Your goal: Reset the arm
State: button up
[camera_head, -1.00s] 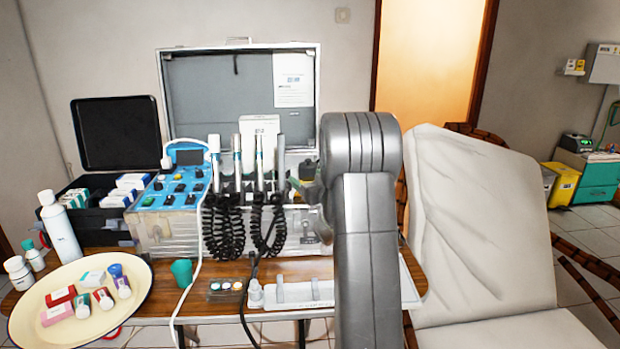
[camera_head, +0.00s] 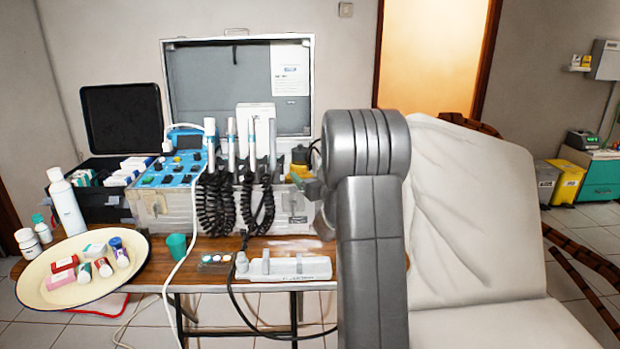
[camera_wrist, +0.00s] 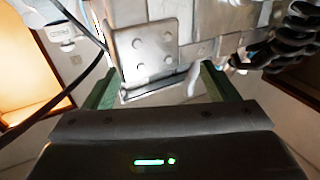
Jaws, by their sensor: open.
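My arm (camera_head: 370,235) stands large and grey in front of the table's right end in the head view. My gripper (camera_wrist: 158,85) shows in the wrist view as two green fingers spread wide apart, with nothing held between them. A metal case wall with rivets (camera_wrist: 150,50) fills the view beyond the fingers; I cannot tell the exact gap. In the head view only a bit of the green fingers shows beside the case (camera_head: 170,228), mostly hidden by my arm.
Dental handpieces with coiled black cables (camera_head: 218,205) hang at the case front. A cream tray (camera_head: 40,297) with small boxes and vials lies at left. A teal cup (camera_head: 176,246) and white holder (camera_head: 300,269) stand near the table's front. The white dental chair (camera_head: 470,220) is at right.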

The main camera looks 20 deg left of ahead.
jog(key=shift+r, duration=0.2)
jog(key=shift+a, duration=0.1)
jog(key=shift+r, duration=0.15)
